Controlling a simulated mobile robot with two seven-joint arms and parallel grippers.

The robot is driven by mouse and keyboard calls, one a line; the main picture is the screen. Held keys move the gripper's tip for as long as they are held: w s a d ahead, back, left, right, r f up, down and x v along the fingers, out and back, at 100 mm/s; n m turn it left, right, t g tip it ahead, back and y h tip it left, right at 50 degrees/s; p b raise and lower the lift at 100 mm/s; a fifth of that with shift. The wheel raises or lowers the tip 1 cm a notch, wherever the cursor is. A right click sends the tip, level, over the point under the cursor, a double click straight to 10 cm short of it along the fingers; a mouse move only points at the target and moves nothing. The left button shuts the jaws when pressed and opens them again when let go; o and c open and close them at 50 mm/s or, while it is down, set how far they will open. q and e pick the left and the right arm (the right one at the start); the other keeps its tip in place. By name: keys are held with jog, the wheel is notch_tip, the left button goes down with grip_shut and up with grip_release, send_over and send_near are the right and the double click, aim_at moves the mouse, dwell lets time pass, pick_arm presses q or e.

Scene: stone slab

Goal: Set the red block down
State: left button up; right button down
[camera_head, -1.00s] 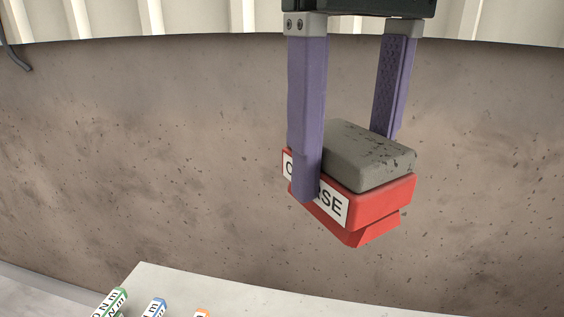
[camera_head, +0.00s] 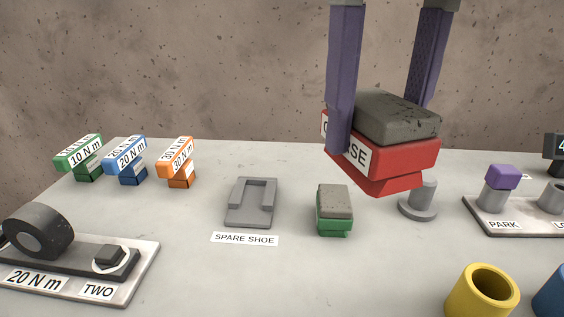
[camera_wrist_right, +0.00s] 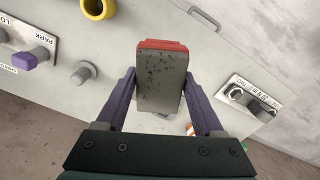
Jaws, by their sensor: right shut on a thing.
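The red block (camera_head: 404,162) has a grey, speckled pad (camera_head: 398,116) on top and a white label on its side, partly covered by a finger. My right gripper (camera_head: 385,120) is shut on the red block, one purple finger on each side, and holds it above the slab (camera_head: 290,275). In the right wrist view the grey pad (camera_wrist_right: 161,85) fills the space between the two fingers, with a red edge (camera_wrist_right: 163,45) beyond it. The block's underside and what lies right below it are hidden. My left gripper is not in view.
A grey U-shaped holder (camera_head: 250,217) labelled SPARE SHOE and a green block with a grey top (camera_head: 335,213) stand left of the held block. Labelled blocks (camera_head: 128,160) stand far left; a yellow cup (camera_head: 483,292) is front right.

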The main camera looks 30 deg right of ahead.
jog(key=shift+s+f, duration=0.25)
jog(key=shift+f, duration=0.5)
jog(key=shift+s+a+f+b, duration=0.1)
jog(key=shift+f+b, duration=0.25)
jog(key=shift+b, duration=0.05)
notch_tip(320, 180, down, 14)
jog(key=b, duration=0.3)
jog(key=shift+f, duration=0.15)
notch_tip(320, 180, down, 5)
jog(key=shift+f+b, duration=0.1)
jog(key=shift+b, duration=0.8)
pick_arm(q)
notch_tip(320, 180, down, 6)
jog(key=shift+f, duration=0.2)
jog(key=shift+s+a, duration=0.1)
pick_arm(e)
grip_release()
